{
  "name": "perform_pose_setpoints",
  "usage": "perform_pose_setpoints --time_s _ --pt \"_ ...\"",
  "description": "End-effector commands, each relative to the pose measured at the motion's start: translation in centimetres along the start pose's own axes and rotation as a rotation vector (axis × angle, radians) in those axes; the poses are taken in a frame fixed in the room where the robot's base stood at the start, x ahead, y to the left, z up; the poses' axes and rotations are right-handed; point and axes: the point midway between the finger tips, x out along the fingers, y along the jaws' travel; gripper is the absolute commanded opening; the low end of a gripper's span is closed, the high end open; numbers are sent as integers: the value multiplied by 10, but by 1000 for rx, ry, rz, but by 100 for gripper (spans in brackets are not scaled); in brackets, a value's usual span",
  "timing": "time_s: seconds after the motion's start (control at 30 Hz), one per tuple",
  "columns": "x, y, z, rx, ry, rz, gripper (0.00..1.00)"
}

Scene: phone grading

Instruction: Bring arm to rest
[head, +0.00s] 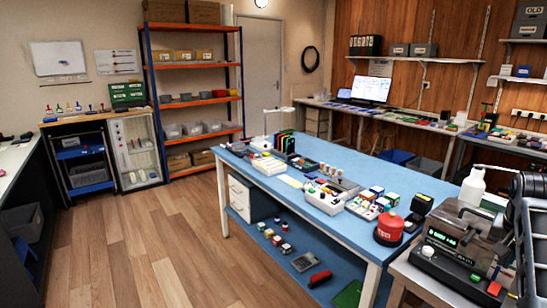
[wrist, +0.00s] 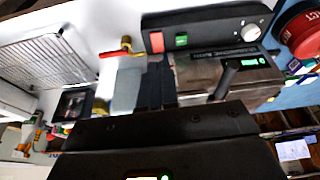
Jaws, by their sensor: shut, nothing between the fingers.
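My gripper (wrist: 155,82) shows in the wrist view as two dark fingers side by side, with no gap and nothing held. Beyond the fingertips is a metal-bodied machine (wrist: 205,78) with a dark front panel (wrist: 205,38) that carries a red switch, a green switch and a pale knob. I cannot tell whether the fingers touch it. In the head view the machine (head: 457,243) stands at the lower right, with a green display and a knob. Dark parts of my arm show at the right edge of the head view; the fingertips cannot be made out there.
A valve with a red handle (wrist: 124,50) and a wire rack (wrist: 45,62) lie close to the gripper. A red round container (head: 389,230) stands on the blue table (head: 300,200) beside the machine. Wooden floor (head: 130,245) is clear at left.

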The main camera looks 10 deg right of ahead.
Motion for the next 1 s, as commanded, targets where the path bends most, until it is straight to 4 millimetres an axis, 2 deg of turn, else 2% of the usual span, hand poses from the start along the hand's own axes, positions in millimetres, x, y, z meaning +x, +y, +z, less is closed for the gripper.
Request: perform_pose_setpoints --time_s 0.03,0.2,0.4,0.5,0.63,0.77,1.0 --pt "15 -3 18 -28 14 -4 0" --pt "57 -14 77 -141 108 -45 0" --pt "89 -18 152 -275 220 -111 0" --pt "96 -17 190 -342 276 -150 0" --pt "99 -12 239 -423 342 -207 0" --pt "92 -3 286 -500 410 -269 0" --pt "60 22 368 -625 523 -397 0"
